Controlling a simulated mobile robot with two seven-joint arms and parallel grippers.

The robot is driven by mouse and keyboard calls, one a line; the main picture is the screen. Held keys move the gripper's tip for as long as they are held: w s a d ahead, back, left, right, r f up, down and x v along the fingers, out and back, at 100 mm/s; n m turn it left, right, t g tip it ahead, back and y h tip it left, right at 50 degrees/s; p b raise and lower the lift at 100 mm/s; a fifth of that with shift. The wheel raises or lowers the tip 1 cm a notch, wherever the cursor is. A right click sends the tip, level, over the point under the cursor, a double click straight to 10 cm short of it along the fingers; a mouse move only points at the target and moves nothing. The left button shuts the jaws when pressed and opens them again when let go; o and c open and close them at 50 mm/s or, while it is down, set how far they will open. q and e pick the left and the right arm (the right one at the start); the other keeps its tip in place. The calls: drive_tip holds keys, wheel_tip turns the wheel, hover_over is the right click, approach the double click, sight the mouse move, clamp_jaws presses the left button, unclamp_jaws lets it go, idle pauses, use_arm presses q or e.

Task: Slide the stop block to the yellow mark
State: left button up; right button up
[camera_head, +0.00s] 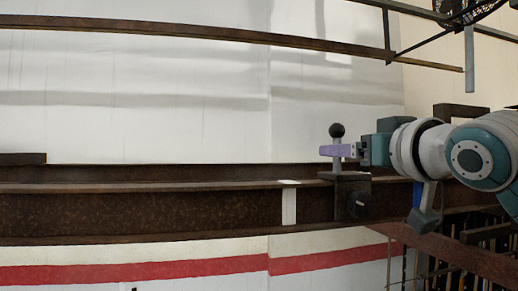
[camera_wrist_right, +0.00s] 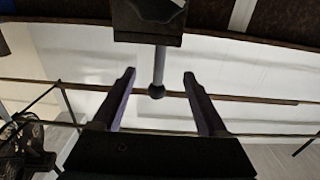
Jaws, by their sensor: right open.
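The stop block (camera_head: 351,196) is a dark brown block seated on the rusty rail (camera_head: 150,208), right of the mark. A thin upright post with a black ball knob (camera_head: 337,130) rises from it. The mark (camera_head: 289,206) is a pale strip across the rail and looks whitish rather than yellow. My right gripper (camera_head: 336,150) is open at the post, below the knob. In the right wrist view its purple fingers (camera_wrist_right: 159,75) stand on either side of the post, with gaps. The block (camera_wrist_right: 150,18) and pale mark (camera_wrist_right: 242,14) also show there. My left gripper is not in view.
A short dark piece (camera_head: 22,159) lies at the rail's far left end. A long brown bar (camera_head: 200,34) crosses above in front of the pale wall. Dark framework (camera_head: 460,258) stands below right. The rail between block and mark is clear.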

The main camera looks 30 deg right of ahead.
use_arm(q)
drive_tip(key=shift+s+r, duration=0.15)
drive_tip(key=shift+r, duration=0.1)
use_arm(e)
drive_tip(key=shift+v, duration=2.4)
drive_tip(key=shift+d+f, duration=0.1)
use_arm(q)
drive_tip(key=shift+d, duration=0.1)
